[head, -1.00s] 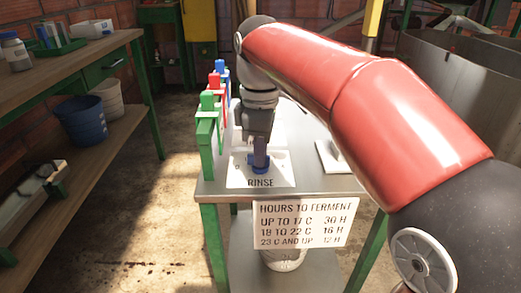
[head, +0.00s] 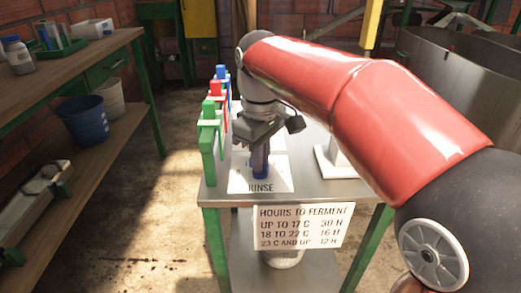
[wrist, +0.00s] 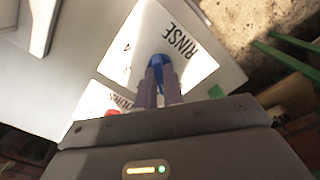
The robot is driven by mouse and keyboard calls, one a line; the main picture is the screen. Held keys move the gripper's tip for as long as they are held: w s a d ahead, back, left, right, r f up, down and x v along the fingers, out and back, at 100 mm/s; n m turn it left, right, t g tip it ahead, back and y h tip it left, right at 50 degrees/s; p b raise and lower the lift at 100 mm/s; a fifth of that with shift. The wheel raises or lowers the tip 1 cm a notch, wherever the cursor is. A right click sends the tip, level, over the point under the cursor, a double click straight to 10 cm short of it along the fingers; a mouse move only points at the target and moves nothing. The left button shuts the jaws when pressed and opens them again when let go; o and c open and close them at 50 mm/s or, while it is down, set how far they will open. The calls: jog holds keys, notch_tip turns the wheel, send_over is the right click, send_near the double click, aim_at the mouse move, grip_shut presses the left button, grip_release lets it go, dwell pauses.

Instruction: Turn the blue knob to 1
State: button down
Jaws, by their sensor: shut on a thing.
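The blue knob (head: 260,171) stands on a white plate (head: 243,184) labelled RINSE, near the front of the metal table. In the head view my gripper (head: 259,152) points down onto the knob from above. In the wrist view the blue knob (wrist: 159,62) shows between and beyond the two fingers of my gripper (wrist: 158,85), which are shut on it. The dial numbers are mostly hidden or too small to read.
Green, red and blue upright pieces (head: 212,130) line the table's left edge. A white block-like stand (head: 335,158) is on the right. A fermenting-hours sign (head: 300,227) hangs at the front edge. A wooden bench (head: 60,80) stands at the far left.

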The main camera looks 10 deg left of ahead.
jog(key=shift+m+p, duration=0.55)
jog(key=shift+m, duration=0.65)
jog(key=c, duration=1.5)
grip_release()
notch_tip(320, 180, up, 8)
jog(key=shift+f, duration=0.1)
